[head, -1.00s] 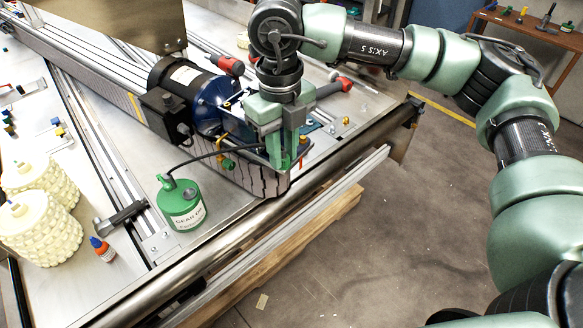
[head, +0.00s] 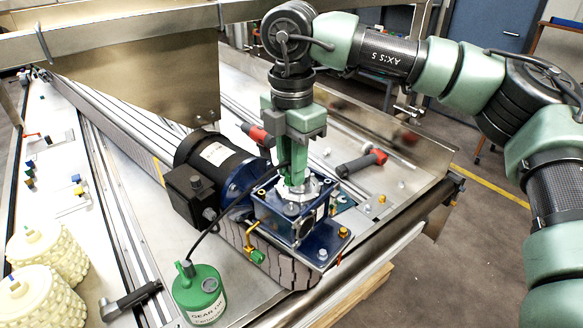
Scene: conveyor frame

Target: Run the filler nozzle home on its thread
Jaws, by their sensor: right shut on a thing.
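My right gripper (head: 296,180) points down over the top of the blue gearbox (head: 277,212). It is shut, with its fingertips at the pale metal fittings on the gearbox top. A black hose (head: 228,210) runs from the green gear oil can (head: 200,297) up to the gripper's fingers. The filler nozzle at the hose end is hidden by the fingers, and I cannot tell how far it sits in its thread. My left gripper is not in view.
A black motor (head: 215,165) adjoins the gearbox on the left. A brass valve (head: 254,252) sticks out at its front. Red-and-black tools (head: 362,163) lie behind on the metal bed. Cream knobbly rolls (head: 45,262) and a dark clamp (head: 130,300) are at lower left.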

